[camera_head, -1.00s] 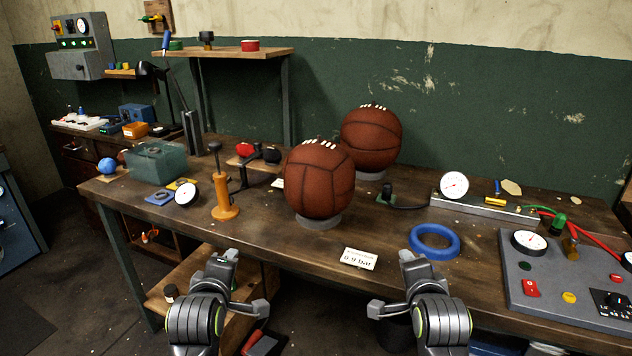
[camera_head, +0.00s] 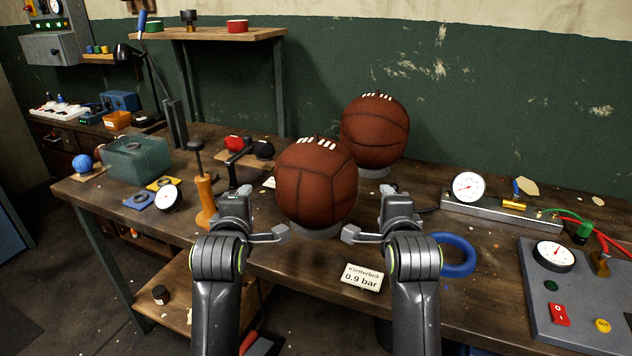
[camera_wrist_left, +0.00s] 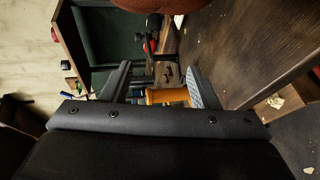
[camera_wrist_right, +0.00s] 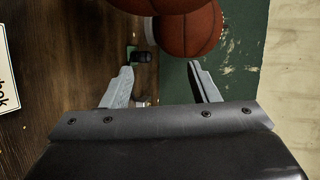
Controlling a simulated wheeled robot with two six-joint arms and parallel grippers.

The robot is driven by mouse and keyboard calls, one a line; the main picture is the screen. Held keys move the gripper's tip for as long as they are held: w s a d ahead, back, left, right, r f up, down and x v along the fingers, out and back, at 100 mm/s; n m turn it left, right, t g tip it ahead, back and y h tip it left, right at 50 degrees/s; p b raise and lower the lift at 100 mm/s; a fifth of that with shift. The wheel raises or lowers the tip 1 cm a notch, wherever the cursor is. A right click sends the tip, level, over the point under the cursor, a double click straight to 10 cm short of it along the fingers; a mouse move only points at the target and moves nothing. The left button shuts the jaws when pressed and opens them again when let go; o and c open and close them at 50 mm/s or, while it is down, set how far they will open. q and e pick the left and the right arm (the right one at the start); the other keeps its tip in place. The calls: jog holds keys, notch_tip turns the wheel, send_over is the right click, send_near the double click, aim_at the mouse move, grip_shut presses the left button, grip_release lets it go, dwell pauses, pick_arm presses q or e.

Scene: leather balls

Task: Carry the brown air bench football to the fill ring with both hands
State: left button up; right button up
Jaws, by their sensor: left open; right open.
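A brown laced football (camera_head: 316,185) sits on a low grey ring stand (camera_head: 318,232) at the front of the bench. A second brown laced ball (camera_head: 374,135) sits behind it on a similar stand (camera_head: 374,173). My left gripper (camera_head: 262,215) is open and empty, just left of the front ball. My right gripper (camera_head: 369,213) is open and empty, just right of it. Neither clearly touches it. A blue ring (camera_head: 457,255) lies flat on the bench beyond my right gripper, partly hidden by it. The front ball's edge shows in the left wrist view (camera_wrist_left: 160,4).
A gauge block (camera_head: 500,208) and grey control panel (camera_head: 570,300) occupy the right side. A teal box (camera_head: 138,160) is at left.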

pick_arm(q)
jog(key=d+x, duration=0.1)
jog(key=x, duration=1.3)
jog(key=shift+d, duration=0.25)
pick_arm(e)
jog(key=a+x, duration=0.1)
jog(key=x, duration=1.3)
jog(key=shift+a, duration=0.25)
pick_arm(q)
jog(key=shift+f, duration=0.1)
pick_arm(e)
jog(key=shift+f, duration=0.1)
